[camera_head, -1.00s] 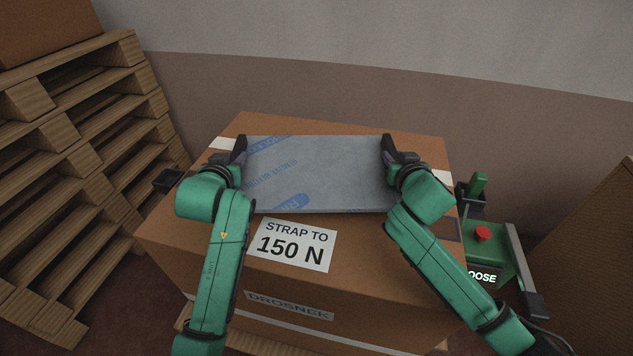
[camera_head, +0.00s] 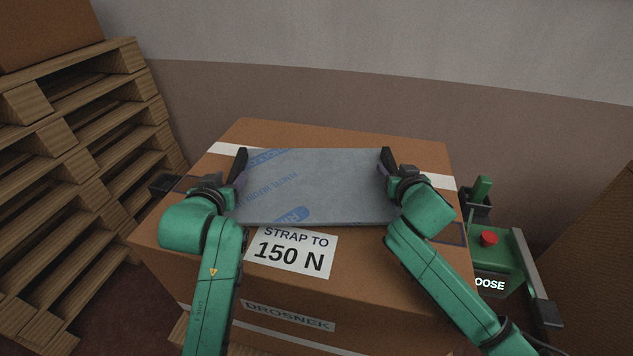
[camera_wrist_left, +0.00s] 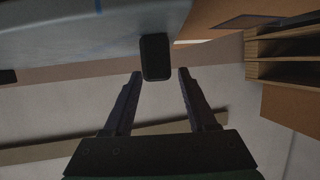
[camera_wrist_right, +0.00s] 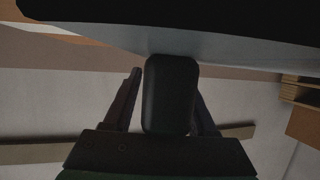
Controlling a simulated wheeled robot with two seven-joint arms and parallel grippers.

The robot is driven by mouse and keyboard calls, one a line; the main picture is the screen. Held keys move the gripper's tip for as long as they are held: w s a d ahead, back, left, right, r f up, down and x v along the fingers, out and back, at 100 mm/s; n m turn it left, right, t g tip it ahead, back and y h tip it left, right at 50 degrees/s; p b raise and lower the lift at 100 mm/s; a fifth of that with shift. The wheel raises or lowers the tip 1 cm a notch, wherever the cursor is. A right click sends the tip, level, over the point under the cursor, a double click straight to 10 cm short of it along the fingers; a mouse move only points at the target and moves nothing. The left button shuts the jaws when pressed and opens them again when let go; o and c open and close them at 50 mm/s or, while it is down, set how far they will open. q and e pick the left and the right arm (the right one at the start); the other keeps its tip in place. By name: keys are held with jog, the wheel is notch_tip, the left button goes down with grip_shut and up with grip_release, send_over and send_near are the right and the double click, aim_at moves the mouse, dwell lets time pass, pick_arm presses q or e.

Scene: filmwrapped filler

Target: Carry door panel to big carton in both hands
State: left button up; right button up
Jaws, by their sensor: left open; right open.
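The door panel (camera_head: 320,190), a grey sheet with blue print, lies over the top of the big carton (camera_head: 200,240), which carries a white 150 N label (camera_head: 290,250). I cannot tell whether its whole underside touches the carton. Dark blocks stand at its left (camera_head: 240,160) and right (camera_head: 387,160) edges. My left gripper (camera_head: 236,182) is open at the left edge; in the left wrist view a black block (camera_wrist_left: 155,57) sits at its fingertips. My right gripper (camera_head: 393,180) is open at the right edge; in the right wrist view a black block (camera_wrist_right: 170,95) shows between its fingers.
Stacked wooden pallets (camera_head: 70,140) stand left of the carton, with a box (camera_head: 45,25) on top. A green device with a red button (camera_head: 489,238) is at the carton's right. Another brown box (camera_head: 600,240) is at the far right. A wall is behind.

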pick_arm(q)
jog(key=v, duration=0.7)
pick_arm(e)
jog(key=shift+s, duration=0.1)
pick_arm(q)
jog(key=shift+s, duration=0.1)
pick_arm(e)
jog(key=v, duration=1.2)
jog(key=shift+r, duration=0.1)
